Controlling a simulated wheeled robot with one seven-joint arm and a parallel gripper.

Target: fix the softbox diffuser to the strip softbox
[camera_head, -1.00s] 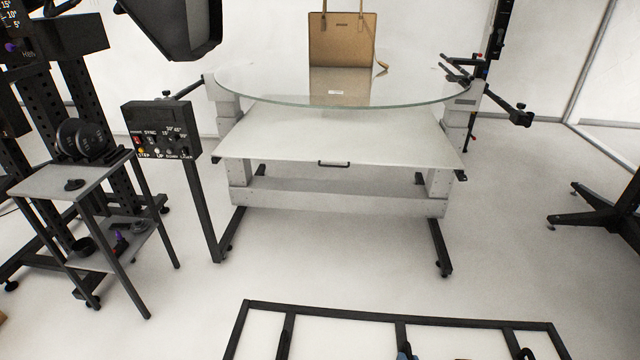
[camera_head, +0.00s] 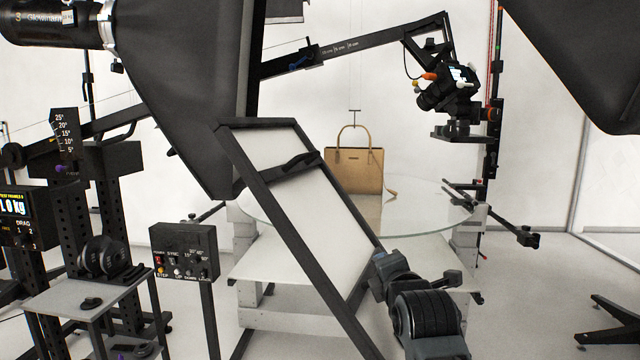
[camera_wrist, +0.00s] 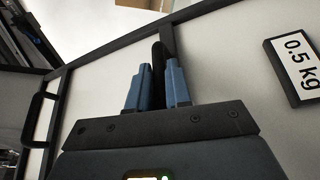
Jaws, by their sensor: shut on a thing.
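The softbox diffuser (camera_head: 312,222) is a long white panel in a black frame with crossbars and a black handle. It stands tilted in the middle of the head view, its top leaning left. My gripper (camera_head: 378,260) is at its right edge, partly hidden by my wrist. In the wrist view my gripper (camera_wrist: 160,85) has its blue fingers shut on a black bar of the diffuser (camera_wrist: 215,60). A large black softbox (camera_head: 190,90), apparently the strip softbox, hangs at upper left. The diffuser's top corner overlaps its lower edge; I cannot tell if they touch.
A second black softbox (camera_head: 585,55) hangs at upper right. Behind the diffuser, a tan handbag (camera_head: 353,170) stands on the glass turntable (camera_head: 440,210). A camera (camera_head: 450,95) hangs on a boom. A control box (camera_head: 184,250) and small side table (camera_head: 75,298) stand left.

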